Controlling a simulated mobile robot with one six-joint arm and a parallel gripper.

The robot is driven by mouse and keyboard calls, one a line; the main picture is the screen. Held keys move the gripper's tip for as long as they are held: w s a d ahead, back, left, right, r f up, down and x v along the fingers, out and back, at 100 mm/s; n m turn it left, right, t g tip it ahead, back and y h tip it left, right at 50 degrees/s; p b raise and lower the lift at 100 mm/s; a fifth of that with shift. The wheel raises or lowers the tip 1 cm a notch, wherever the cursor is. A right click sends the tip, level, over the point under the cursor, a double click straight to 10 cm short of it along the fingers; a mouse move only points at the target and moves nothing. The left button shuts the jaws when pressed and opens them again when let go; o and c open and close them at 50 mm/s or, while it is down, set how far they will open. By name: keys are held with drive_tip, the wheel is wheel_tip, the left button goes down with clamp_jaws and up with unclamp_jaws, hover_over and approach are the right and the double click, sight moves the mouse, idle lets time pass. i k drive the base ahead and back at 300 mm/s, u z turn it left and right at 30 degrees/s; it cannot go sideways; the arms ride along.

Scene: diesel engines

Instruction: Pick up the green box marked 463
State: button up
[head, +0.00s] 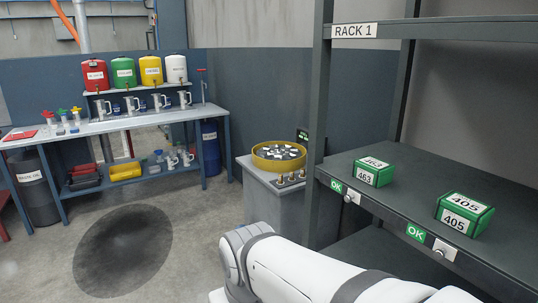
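The green box marked 463 (372,172) sits on the dark middle shelf of the rack at the right of the head view. It has white labels with its number on the top and front. A second green box, marked 405 (465,213), stands on the same shelf, nearer and to the right. The two boxes are apart. My white arm crosses the bottom of the view, below and in front of the shelf. My gripper is not in view.
The rack's upright post (318,130) and upper shelf (460,28) frame the boxes. A grey cabinet with a round yellow tray (260,163) stands left of the rack. A workbench (110,125) with cans and jugs is at the back left. Open floor lies between, with a dark stain (122,250).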

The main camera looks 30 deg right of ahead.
sight(378, 173)
drive_tip(key=u, duration=0.05)
drive_tip(key=i, duration=1)
drive_tip(key=z, duration=2.35)
